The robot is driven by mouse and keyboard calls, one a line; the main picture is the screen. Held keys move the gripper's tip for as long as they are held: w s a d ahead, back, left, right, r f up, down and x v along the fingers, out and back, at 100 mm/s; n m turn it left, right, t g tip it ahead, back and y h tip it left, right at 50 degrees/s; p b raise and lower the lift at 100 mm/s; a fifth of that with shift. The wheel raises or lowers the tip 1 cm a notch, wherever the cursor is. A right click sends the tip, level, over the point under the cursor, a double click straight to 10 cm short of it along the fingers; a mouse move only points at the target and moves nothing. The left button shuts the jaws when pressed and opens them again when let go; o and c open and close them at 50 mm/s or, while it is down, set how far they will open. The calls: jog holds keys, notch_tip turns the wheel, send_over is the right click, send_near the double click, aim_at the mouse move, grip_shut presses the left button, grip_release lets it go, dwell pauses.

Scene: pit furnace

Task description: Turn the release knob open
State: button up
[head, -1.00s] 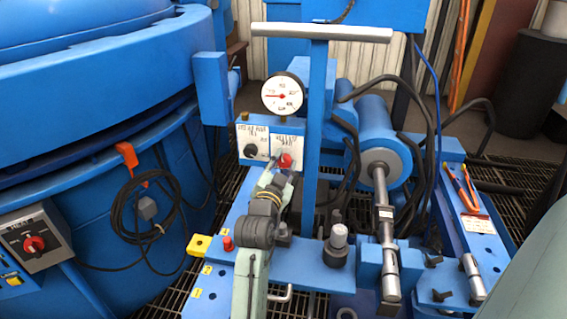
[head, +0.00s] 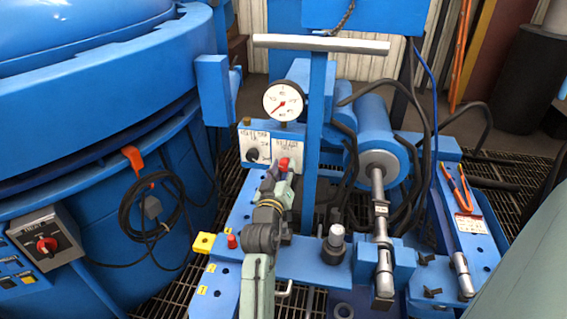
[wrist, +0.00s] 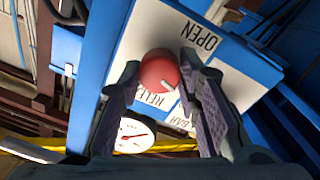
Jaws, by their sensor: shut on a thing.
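The red release knob (head: 284,164) sits on a white-labelled panel (wrist: 226,72) on the blue stand. In the wrist view the round red knob (wrist: 158,69) lies between my two fingertips, with a white pointer mark on its edge. My gripper (wrist: 159,62) is shut on the knob, one finger on each side. The word OPEN (wrist: 198,30) reads on the panel beside the knob; a lower label is partly hidden by the knob and finger. In the head view my wrist covers the area below the knob and the fingertips are hard to make out.
A pressure gauge (head: 284,101) stands above the panel, its red needle pointing lower left. A black knob (head: 252,155) is left of the red one. A T-handle post (head: 317,120) rises close to the right of my arm. A blue cylinder (head: 378,145) lies further right.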

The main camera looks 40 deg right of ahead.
jog(key=shift+n+p, duration=1.2)
jog(key=shift+n, duration=0.9)
jog(key=o, duration=1.1)
jog(key=shift+o, duration=0.2)
jog(key=shift+a, duration=0.1)
jog(key=v, duration=1.1)
jog(key=shift+s+a, duration=0.25)
jog(key=shift+s, duration=0.1)
